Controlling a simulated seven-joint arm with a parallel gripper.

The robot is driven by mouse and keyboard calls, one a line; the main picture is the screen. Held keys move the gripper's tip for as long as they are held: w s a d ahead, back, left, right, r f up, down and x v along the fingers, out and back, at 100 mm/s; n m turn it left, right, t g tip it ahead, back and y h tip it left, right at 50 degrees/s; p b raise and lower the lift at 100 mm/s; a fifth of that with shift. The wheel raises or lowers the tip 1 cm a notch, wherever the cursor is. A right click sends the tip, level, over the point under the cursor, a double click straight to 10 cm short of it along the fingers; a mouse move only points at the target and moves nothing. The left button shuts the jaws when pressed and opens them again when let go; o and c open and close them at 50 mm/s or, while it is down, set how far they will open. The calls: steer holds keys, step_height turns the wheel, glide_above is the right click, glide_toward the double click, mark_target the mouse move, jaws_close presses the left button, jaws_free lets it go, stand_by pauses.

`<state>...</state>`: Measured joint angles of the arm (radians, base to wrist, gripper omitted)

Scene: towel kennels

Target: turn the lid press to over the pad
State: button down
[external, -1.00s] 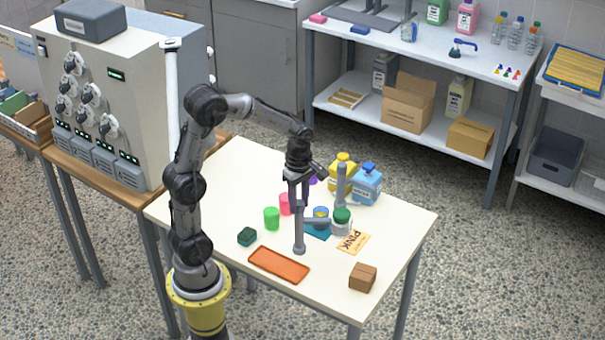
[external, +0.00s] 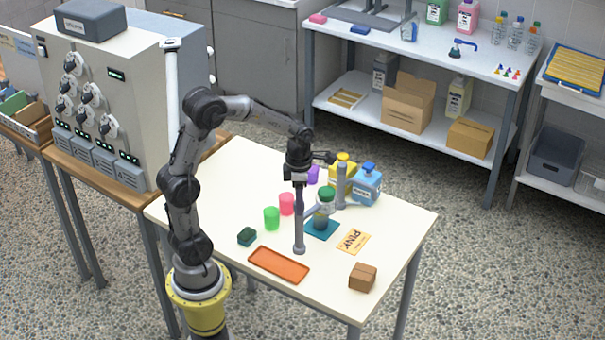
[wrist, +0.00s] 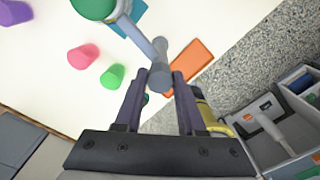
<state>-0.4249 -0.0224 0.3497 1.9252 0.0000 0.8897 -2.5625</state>
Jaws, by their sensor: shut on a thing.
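The lid press is a grey upright post (external: 299,225) with a side arm (external: 312,212) carrying a green-topped head (external: 326,193). In the external view the head stands over the teal pad (external: 316,232), with a clear and blue vessel (external: 322,213) beneath it. I cannot tell whether head and vessel touch. My gripper (external: 299,178) points down and is shut on the top of the post. The wrist view shows the grey post top (wrist: 160,76) between my fingers (wrist: 158,84), with the green head (wrist: 93,5) and part of the pad (wrist: 131,17) at the upper edge.
Another grey post (external: 341,188) stands behind the head, near yellow (external: 342,172) and blue (external: 367,185) bottles. Green (external: 271,218) and pink (external: 287,204) cups stand left. An orange tray (external: 278,264), a PINK card (external: 353,241) and a brown box (external: 362,278) lie toward the front.

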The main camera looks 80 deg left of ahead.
steer(key=shift+n, duration=0.8)
steer(key=shift+c, duration=2.4)
jaws_free()
steer(key=shift+r, duration=0.1)
step_height(320, 180, up, 14)
